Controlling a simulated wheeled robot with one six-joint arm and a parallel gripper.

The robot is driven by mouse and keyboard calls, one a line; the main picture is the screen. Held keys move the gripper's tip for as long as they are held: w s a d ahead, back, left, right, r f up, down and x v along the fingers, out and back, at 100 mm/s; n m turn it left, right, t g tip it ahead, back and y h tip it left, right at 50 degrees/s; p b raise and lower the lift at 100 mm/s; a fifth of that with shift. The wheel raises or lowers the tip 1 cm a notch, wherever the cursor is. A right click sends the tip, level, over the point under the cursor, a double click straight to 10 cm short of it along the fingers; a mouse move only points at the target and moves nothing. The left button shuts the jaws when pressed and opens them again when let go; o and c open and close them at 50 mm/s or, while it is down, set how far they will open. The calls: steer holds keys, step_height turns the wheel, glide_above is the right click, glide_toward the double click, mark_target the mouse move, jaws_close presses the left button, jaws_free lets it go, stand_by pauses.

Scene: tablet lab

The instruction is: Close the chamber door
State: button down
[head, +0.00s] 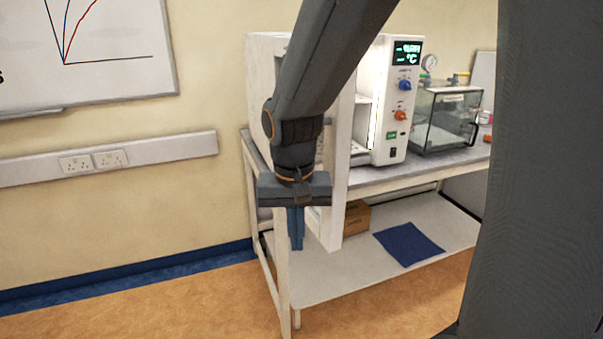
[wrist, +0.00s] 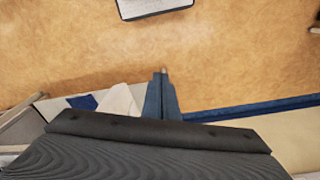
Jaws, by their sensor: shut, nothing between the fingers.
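The white chamber (head: 393,140) stands on the bench, with a lit green display and blue and red knobs on its front. Its white door (head: 339,205) stands open, swung out past the bench front, seen nearly edge-on. The lit interior shows to the right of the door. My gripper (head: 297,245) points down, its blue fingers together and empty, just left of the door's lower part in the picture. Whether it touches the door I cannot tell. My arm hides part of the door and chamber. The fingers also show in the wrist view (wrist: 163,78).
The bench (head: 425,168) has a lower shelf with a cardboard box (head: 355,220) and a blue cloth (head: 408,243). A clear-walled box (head: 446,120) stands right of the chamber. The orange floor (head: 180,305) is open at left.

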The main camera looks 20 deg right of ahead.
steer(key=w+a+r+m+g+h+b, duration=0.1)
steer(key=w+a+r+m+h, duration=0.2)
steer(key=r+m, duration=0.6)
steer(key=w+a+r+m+h, duration=0.1)
steer(key=w+a+r+m, duration=0.4)
steer(key=r, duration=0.6)
steer(key=s+d+f+m+p, duration=0.1)
steer(key=d+f+p, duration=0.3)
steer(key=d+f, duration=0.4)
steer(key=shift+s+d+f, duration=0.35)
steer(key=shift+s+d, duration=0.1)
steer(key=shift+d, duration=0.25)
